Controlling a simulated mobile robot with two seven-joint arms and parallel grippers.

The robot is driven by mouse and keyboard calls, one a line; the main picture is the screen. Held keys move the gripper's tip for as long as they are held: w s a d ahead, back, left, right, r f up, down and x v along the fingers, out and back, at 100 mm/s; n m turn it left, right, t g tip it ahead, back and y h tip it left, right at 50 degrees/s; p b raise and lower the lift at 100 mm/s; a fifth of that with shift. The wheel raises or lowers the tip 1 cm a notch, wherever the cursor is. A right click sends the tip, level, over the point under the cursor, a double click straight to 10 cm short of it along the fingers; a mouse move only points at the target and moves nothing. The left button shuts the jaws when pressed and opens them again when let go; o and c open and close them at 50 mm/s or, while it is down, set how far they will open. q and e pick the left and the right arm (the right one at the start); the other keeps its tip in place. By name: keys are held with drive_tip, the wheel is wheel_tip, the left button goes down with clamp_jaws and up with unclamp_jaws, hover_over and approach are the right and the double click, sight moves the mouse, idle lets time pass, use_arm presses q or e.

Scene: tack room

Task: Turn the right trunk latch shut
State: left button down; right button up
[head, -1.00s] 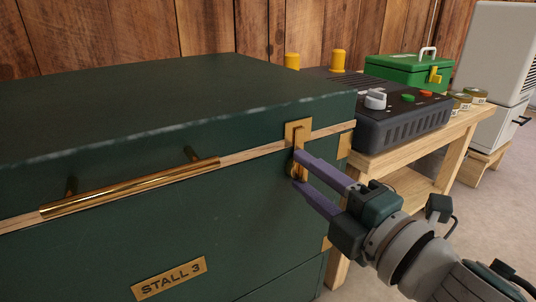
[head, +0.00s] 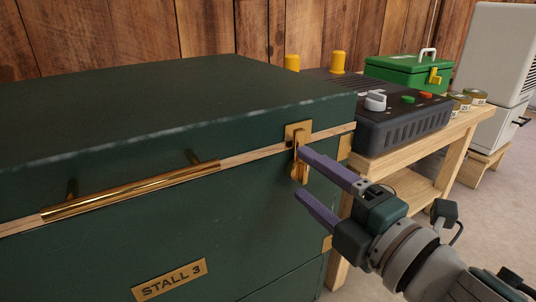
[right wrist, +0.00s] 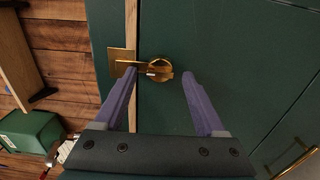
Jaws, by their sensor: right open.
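The dark green trunk (head: 150,120) has its lid down, with a light wooden strip along the seam. The right trunk latch (head: 299,168) is brass, on the trunk's front near its right corner. In the right wrist view the latch's round brass part (right wrist: 160,69) lies between my fingertips, and a narrow bar reaches from it across the seam to a brass plate (right wrist: 121,62). My right gripper (head: 299,171) is open at the latch, its purple fingers spread to either side; it also shows in the right wrist view (right wrist: 159,72). I cannot tell whether the fingers touch the latch. My left gripper is out of view.
A brass handle bar (head: 130,190) projects from the trunk's front, above a "STALL 3" plate (head: 169,279). Right of the trunk, a wooden bench (head: 440,136) carries a black device with knobs (head: 405,125), a green box (head: 408,72) and small tins (head: 474,97).

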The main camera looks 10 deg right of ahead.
drive_tip(key=p+v, duration=0.3)
drive_tip(key=v, duration=0.6)
drive_tip(key=shift+s, duration=0.15)
drive_tip(key=shift+r, duration=0.1)
